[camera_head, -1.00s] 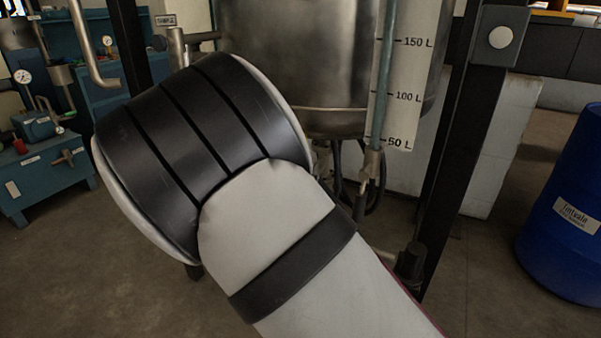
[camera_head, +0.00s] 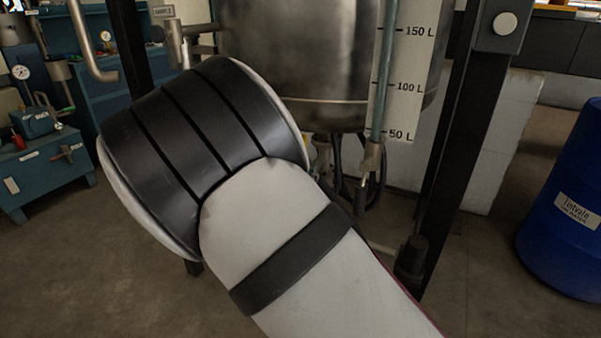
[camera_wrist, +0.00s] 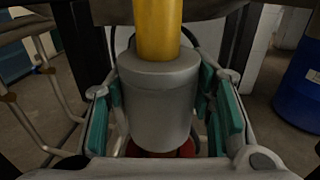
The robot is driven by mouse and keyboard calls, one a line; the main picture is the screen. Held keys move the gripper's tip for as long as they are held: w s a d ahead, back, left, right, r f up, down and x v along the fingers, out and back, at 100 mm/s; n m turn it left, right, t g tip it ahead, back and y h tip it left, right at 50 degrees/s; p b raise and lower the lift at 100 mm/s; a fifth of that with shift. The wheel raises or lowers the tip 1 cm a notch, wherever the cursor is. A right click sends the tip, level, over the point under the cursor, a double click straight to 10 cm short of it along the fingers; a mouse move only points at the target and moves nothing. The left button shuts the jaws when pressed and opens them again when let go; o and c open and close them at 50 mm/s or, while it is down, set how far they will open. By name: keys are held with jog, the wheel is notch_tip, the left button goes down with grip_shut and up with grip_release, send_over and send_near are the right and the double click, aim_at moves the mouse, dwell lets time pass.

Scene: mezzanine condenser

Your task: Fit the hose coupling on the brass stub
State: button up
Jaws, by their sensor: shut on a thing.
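The hose coupling, a grey metal cylinder (camera_wrist: 158,105), stands upright between the teal-padded fingers of my gripper (camera_wrist: 165,118) in the wrist view. My gripper is shut on it. The yellow brass stub (camera_wrist: 158,28) comes down from above to the coupling's top face. The two look in line and meet in the picture; how deep the stub sits is hidden. A red part (camera_wrist: 160,150) shows below the coupling. In the head view my own arm hides the gripper and coupling.
The steel tank (camera_head: 295,60) with its litre scale (camera_head: 402,85) stands ahead. A dark post (camera_head: 468,130) is right of it, and a blue drum (camera_head: 572,205) stands far right. Blue equipment (camera_head: 40,165) is at left. Open floor lies between post and drum.

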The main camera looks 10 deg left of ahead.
jog(key=shift+f+b, duration=1.1)
jog(key=shift+f, duration=0.8)
jog(key=o, duration=1.6)
jog(key=shift+f, duration=0.1)
jog(key=v, duration=1.2)
